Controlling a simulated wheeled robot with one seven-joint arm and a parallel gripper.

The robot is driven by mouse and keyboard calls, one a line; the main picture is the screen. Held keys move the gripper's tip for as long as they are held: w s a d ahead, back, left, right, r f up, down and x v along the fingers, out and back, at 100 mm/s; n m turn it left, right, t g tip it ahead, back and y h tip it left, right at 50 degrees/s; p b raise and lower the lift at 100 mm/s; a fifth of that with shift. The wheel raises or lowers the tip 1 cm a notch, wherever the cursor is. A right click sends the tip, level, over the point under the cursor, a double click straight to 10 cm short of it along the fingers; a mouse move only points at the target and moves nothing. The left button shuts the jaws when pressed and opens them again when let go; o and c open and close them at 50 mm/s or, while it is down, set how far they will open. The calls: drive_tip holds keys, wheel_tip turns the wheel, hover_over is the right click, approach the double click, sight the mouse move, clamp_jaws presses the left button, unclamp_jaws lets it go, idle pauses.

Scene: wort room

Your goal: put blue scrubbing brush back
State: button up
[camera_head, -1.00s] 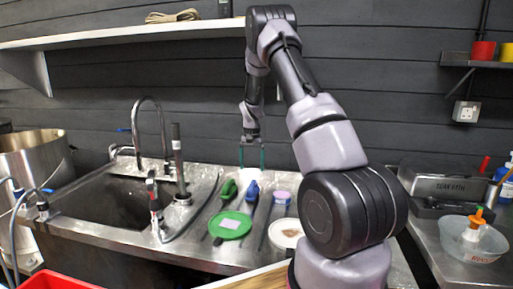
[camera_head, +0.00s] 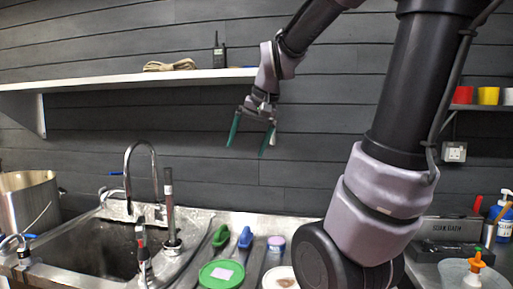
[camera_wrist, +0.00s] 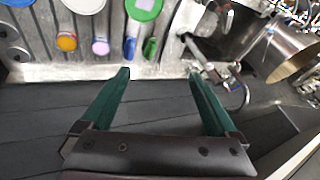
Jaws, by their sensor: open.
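The blue scrubbing brush (camera_head: 245,239) lies on the steel counter right of the sink, its blue part toward the wall. It lies between a green-handled brush (camera_head: 220,237) and a tub with a purple lid (camera_head: 276,243). In the wrist view the blue brush (camera_wrist: 130,46) shows at the top, beyond the fingertips, with the green one beside it. My gripper (camera_head: 246,149) is open and empty, high above the counter in front of the dark wall and just below the shelf. Its two green fingers point down; they also show in the wrist view (camera_wrist: 159,74).
A white shelf (camera_head: 120,81) with a rope coil and a radio runs above. The sink (camera_head: 100,247) and its tall tap (camera_head: 155,165) stand left. A round green lid (camera_head: 221,274) lies in front of the brushes. A side counter with bottles stands right.

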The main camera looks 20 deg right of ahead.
drive_tip(key=s+a+t, duration=0.1)
drive_tip(key=s, duration=0.9)
drive_tip(key=shift+a+r+n+t, duration=0.2)
drive_tip(key=shift+a+n+t, duration=0.1)
drive_tip(key=shift+a+n, duration=0.1)
drive_tip(key=shift+d, duration=0.15)
idle(0.5)
